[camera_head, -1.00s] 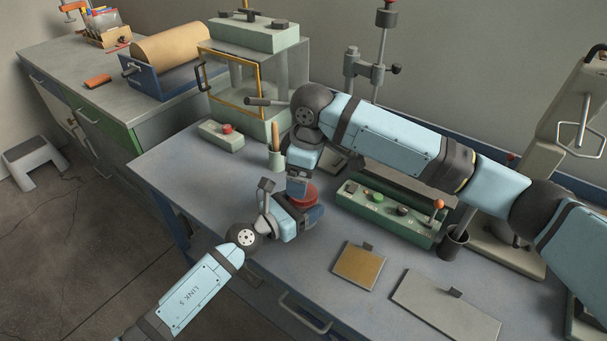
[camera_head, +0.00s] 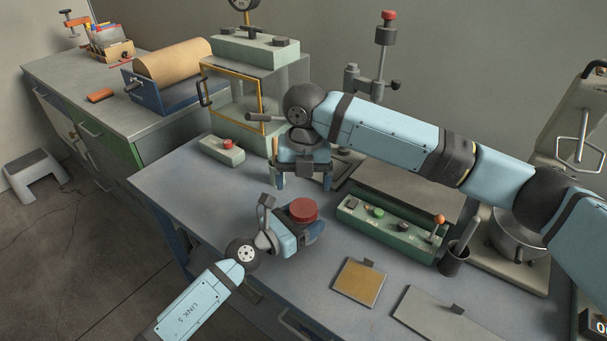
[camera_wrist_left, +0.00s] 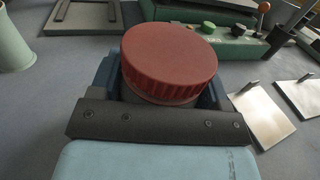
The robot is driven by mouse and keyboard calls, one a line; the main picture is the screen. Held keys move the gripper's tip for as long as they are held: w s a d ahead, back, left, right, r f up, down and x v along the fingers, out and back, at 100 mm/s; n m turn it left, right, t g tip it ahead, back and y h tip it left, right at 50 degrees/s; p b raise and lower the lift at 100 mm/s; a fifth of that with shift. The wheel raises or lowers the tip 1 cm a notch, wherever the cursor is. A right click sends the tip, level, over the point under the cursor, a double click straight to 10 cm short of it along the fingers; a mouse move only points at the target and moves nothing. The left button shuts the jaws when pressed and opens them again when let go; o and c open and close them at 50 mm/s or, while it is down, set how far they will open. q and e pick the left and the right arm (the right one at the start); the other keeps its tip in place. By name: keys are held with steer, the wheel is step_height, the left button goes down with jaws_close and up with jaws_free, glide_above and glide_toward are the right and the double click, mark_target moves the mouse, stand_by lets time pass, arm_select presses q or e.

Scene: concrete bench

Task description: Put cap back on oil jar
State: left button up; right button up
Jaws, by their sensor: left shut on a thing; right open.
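The oil jar (camera_wrist_left: 160,98) is mostly hidden between the fingers of my left gripper (camera_head: 306,228), which is shut on it just above the bench. The red ribbed cap (camera_head: 303,209) sits on top of the jar. It also shows in the left wrist view (camera_wrist_left: 169,52), where a narrow band of greyish jar is visible under its rim. I cannot tell how tightly it is seated. My right gripper (camera_head: 304,180) is open and empty, fingers pointing down, behind and above the cap and apart from it.
A green control box (camera_head: 390,222) with an orange-knobbed lever stands right of the jar. A dark cup (camera_head: 453,262), a tan plate (camera_head: 360,282) and a grey plate (camera_head: 440,318) lie further right and front. A glass-sided cabinet (camera_head: 240,100) stands behind. The bench left of the jar is clear.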

mark_target(304, 208)
steer(key=n, duration=0.3)
steer(key=r+n, duration=0.1)
steer(key=n, duration=0.2)
steer(key=shift+f, duration=0.2)
steer(key=shift+f, duration=3.9)
